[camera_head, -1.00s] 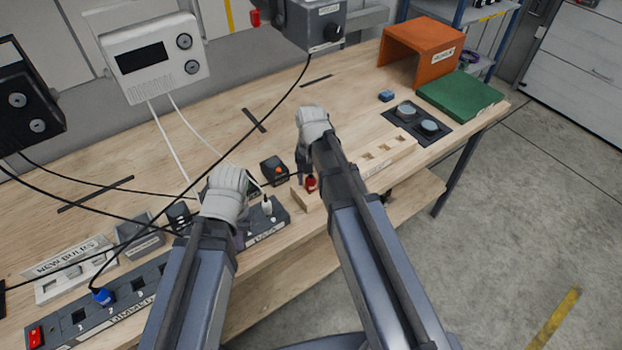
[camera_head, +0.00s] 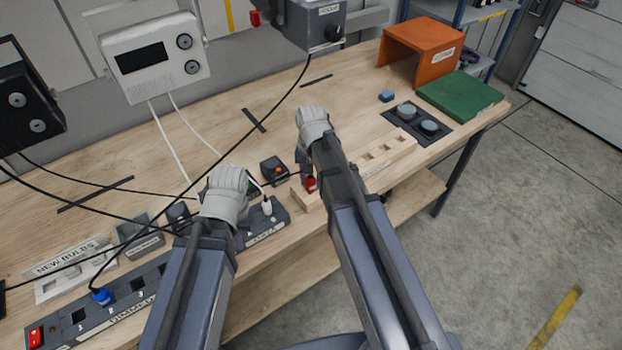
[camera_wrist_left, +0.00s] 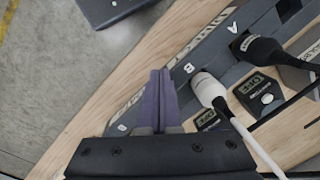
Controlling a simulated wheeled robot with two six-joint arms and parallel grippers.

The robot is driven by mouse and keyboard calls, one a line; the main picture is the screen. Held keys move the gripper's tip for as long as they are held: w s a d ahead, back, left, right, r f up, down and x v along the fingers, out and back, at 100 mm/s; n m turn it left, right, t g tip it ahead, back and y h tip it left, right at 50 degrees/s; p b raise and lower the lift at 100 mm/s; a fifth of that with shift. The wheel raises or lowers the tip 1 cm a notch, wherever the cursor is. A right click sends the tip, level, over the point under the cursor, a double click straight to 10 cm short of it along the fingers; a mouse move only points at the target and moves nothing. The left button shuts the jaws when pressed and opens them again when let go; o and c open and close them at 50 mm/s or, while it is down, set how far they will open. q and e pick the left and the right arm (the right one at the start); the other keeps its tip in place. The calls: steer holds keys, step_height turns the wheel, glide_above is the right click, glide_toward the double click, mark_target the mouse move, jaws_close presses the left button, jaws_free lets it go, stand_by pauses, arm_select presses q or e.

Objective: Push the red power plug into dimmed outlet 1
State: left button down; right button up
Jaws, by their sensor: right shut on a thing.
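The red power plug (camera_head: 311,184) is in my right gripper (camera_head: 305,172), which is shut on it, at a light wooden block on the bench. The dimmed strip (camera_head: 125,321) lies at the front left of the bench. A blue plug (camera_head: 102,296) sits in one of its outlets, and an open outlet (camera_head: 79,316) is left of that plug. The outlet numbers are too small to read surely. My left gripper (camera_head: 241,238) is over the other strip (camera_head: 272,232). In the left wrist view its purple fingers (camera_wrist_left: 165,88) are together with nothing seen between them.
A white plug (camera_wrist_left: 208,90) and a black plug (camera_wrist_left: 258,48) stand in the other strip, close to my left gripper. Several dark cables cross the bench's left side. A small grey box (camera_head: 140,238) and the new bulbs tray (camera_head: 70,268) lie behind the dimmed strip.

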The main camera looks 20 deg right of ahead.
mark_target(311, 176)
arm_select(q)
steer(key=shift+r, duration=0.1)
arm_select(e)
steer(key=shift+r, duration=0.1)
jaws_close()
